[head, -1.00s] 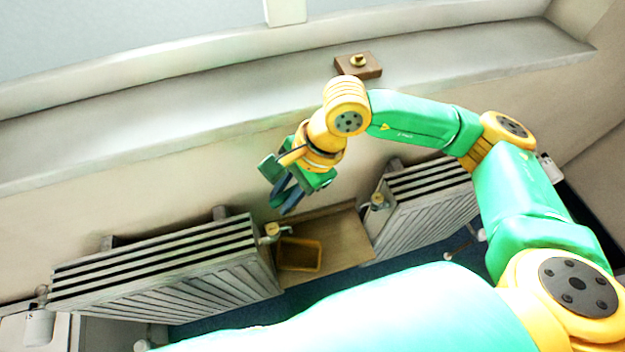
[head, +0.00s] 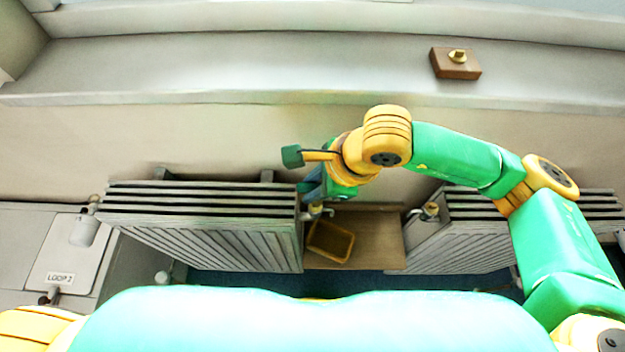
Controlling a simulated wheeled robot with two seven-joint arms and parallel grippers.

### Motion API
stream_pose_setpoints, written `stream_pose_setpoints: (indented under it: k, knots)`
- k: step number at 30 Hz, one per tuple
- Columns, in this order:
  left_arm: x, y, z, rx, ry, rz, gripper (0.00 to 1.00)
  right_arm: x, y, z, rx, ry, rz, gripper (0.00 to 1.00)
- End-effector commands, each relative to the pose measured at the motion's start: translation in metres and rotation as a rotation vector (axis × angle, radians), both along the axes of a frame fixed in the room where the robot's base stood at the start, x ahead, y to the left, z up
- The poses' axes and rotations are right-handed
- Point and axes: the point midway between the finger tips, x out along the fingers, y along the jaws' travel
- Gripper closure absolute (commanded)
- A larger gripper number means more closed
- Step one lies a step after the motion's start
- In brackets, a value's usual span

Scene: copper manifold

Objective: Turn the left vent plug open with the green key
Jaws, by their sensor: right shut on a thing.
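The left vent plug (head: 316,210) is a small brass fitting at the right end of the left radiator (head: 205,238). My right gripper (head: 313,194) points down right above this plug, close to it. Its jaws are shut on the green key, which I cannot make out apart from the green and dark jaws. Whether the key touches the plug cannot be told. My left gripper is out of view.
Another brass plug (head: 431,209) is on the right radiator (head: 465,238). A yellow-brown tray (head: 331,242) sits on a brown board (head: 380,240) between the radiators. A wooden block (head: 455,68) with a brass knob stands on the mostly clear sill (head: 250,75).

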Motion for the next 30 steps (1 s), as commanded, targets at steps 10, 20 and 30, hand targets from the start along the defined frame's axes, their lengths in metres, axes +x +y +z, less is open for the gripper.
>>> stream_pose_setpoints:
  k: [10,20,30]
  knots:
    - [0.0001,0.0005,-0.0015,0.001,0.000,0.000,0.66,0.0002,0.0003,-0.0002,0.001,-0.001,0.000,1.00]
    - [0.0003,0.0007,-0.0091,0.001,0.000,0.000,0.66,0.0001,0.0015,-0.0007,0.001,0.000,0.000,1.00]
    - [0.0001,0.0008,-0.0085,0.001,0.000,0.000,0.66,0.0001,0.0013,-0.0001,0.001,0.000,0.000,1.00]
